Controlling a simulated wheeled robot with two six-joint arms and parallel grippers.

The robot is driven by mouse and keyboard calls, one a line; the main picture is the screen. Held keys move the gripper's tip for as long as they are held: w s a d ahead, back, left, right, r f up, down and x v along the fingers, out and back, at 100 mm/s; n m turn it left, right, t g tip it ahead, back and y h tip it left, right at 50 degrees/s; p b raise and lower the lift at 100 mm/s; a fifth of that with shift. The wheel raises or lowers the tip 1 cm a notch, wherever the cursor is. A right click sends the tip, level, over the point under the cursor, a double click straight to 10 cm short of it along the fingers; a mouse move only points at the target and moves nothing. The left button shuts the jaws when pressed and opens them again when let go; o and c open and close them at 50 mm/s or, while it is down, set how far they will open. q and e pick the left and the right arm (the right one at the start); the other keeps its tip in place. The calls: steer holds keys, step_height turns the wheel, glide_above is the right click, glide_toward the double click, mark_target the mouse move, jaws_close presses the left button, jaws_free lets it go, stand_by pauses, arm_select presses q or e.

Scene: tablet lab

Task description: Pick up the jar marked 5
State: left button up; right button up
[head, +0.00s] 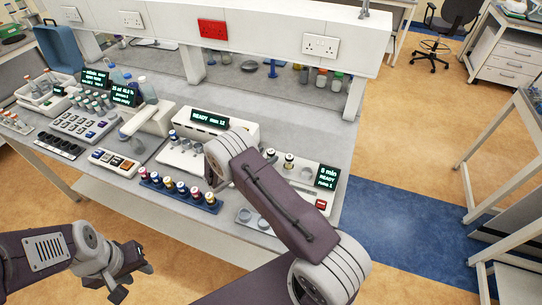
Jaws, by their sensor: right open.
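Several small jars with coloured caps stand in a blue rack (215,208) near the bench's front edge. Their numbers are too small to read, so I cannot tell which is the jar marked 5. My right arm reaches over the bench to the right of the rack. Its gripper is hidden behind its own links.
Behind the rack stands a white device with a "READY" display (210,119). Another device with a dark display (327,177) is at the right, partly behind my right arm. A button panel (112,161) lies left of the rack. A shelf with sockets (321,45) runs along the back.

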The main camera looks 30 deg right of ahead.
mark_target(268, 154)
steer(key=x, duration=0.3)
steer(key=shift+s+r+p, duration=0.1)
steer(key=shift+p, duration=0.3)
steer(key=shift+d+f, duration=0.25)
steer(key=shift+d, duration=0.1)
steer(key=shift+a, duration=0.15)
jaws_close()
arm_select(q)
steer(key=shift+r, duration=0.85)
